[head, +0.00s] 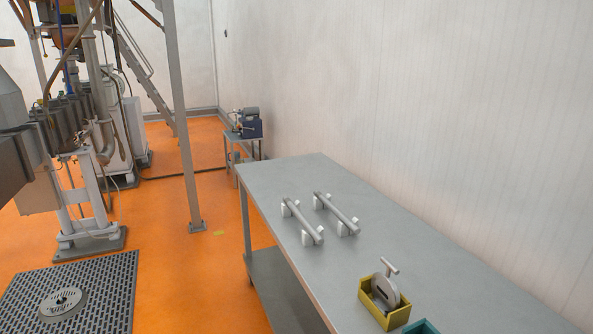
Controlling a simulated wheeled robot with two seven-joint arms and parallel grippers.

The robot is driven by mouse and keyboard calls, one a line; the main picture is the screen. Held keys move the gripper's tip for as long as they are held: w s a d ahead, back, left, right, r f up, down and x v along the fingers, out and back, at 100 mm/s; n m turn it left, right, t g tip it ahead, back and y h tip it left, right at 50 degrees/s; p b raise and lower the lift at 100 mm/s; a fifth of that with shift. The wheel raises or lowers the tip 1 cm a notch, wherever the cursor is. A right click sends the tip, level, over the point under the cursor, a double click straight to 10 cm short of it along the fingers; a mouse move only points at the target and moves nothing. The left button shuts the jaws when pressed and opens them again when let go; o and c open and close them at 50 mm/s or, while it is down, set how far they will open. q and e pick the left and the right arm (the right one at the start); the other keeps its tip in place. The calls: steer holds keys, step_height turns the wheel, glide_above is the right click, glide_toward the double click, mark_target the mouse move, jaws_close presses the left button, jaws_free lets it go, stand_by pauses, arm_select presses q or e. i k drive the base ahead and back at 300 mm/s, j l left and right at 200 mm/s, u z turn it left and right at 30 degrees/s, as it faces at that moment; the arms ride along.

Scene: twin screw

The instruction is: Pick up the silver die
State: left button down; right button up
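A round silver piece (387,288), which looks like the silver die, stands on edge in a small yellow box (371,308) near the front of the grey metal table. A short bar-like silver part (389,265) rises above it. The lower part of the round piece is hidden by the box walls. Neither of my grippers shows in the head view.
Two silver rods (303,222) (337,214) rest on white supports on the table (455,278). A teal box (421,327) is cut off at the bottom edge. A pale wall runs along the right. Orange floor (190,285) is open left of the table; a grey post (180,120) stands there.

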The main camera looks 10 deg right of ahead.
mark_target(384, 290)
steer(key=k+l, duration=0.1)
steer(key=k, duration=0.25)
steer(key=k+l+z, duration=0.1)
steer(key=k+z, duration=0.15)
steer(key=z, duration=0.15)
steer(key=k+l+z, duration=0.15)
steer(key=z, duration=0.25)
steer(key=k+l+z, duration=0.25)
steer(key=z, duration=0.9)
steer(key=u, duration=1.45)
steer(key=i+j, duration=0.55)
steer(key=i, duration=0.15)
steer(key=i+j, duration=0.6)
steer(key=i, duration=0.15)
